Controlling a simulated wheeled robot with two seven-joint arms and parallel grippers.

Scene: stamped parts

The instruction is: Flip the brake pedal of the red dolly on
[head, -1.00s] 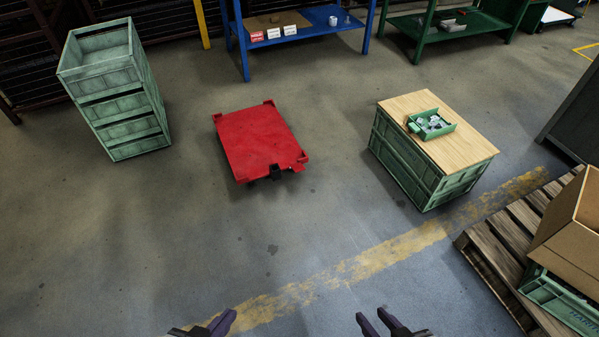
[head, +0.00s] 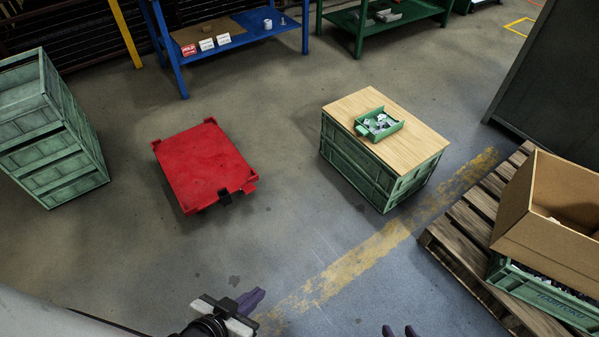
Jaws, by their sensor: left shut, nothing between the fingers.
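The red dolly (head: 203,165) stands on the floor left of centre. A small black piece (head: 224,198) sticks out at the middle of its near edge, probably the brake pedal. A red tab shows at the dolly's near right corner. The pedal's on or off position is too small to tell. My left gripper (head: 256,300) is shut and empty at the bottom of the view, nearer to me than the dolly and apart from it. My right gripper (head: 400,331) shows only its fingertips at the bottom edge, parted with nothing visible between them.
Stacked green crates (head: 52,140) stand left of the dolly. A wood-topped green crate (head: 385,165) with a small parts bin (head: 379,124) stands to its right. A pallet (head: 468,235) with a cardboard box (head: 550,210) is at right. The floor before the dolly is clear.

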